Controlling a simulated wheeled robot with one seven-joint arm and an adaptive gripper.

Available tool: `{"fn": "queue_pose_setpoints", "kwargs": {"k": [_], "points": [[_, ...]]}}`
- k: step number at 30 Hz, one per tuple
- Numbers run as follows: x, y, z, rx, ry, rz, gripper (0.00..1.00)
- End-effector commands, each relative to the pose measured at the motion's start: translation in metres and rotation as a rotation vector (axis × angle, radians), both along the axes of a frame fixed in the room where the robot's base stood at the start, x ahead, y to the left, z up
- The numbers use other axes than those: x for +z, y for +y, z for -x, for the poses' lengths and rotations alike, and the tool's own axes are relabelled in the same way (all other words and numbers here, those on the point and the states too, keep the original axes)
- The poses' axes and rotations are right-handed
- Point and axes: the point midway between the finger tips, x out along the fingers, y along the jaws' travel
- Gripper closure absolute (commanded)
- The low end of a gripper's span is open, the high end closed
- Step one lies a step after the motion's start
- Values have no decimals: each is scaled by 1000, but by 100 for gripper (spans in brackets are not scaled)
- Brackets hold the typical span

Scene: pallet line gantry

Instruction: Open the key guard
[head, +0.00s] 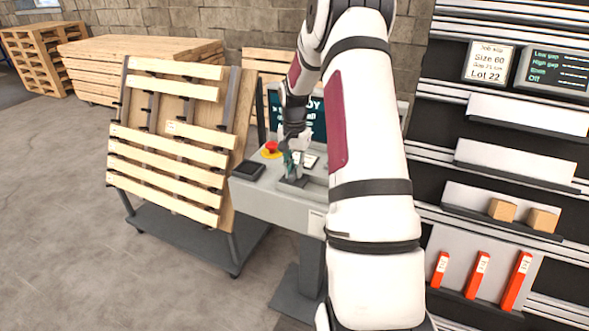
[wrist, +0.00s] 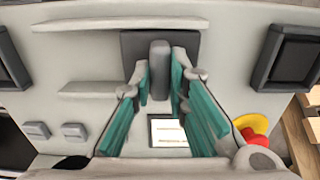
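The key guard (wrist: 159,58) appears to be the grey rounded upright piece in the wrist view, standing in front of a dark square plate (wrist: 130,47) on the light grey console panel. My gripper (wrist: 160,78) has its two teal-padded fingers on either side of this piece. The fingertips sit close against its two edges, with no clear gap. In the head view my gripper (head: 292,166) is low over the console top (head: 262,200), and my arm hides part of the console. The guard itself is hard to make out there.
A red stop button on a yellow base (head: 271,149) and a dark box (head: 249,170) sit left of my gripper. A white label (wrist: 168,133) lies near the fingers. A pallet stand (head: 170,215) is at the left, and shelving (head: 500,185) is at the right.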

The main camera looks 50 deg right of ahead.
Motion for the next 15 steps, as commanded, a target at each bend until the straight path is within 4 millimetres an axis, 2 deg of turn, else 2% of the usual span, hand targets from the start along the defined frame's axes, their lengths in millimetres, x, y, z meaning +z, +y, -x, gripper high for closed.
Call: {"fn": "queue_pose_setpoints", "kwargs": {"k": [5,12,15], "points": [[1,-2,6,0,1,0,100],[3,-19,54,-3,1,0,100],[2,-24,68,-1,1,0,100]]}}
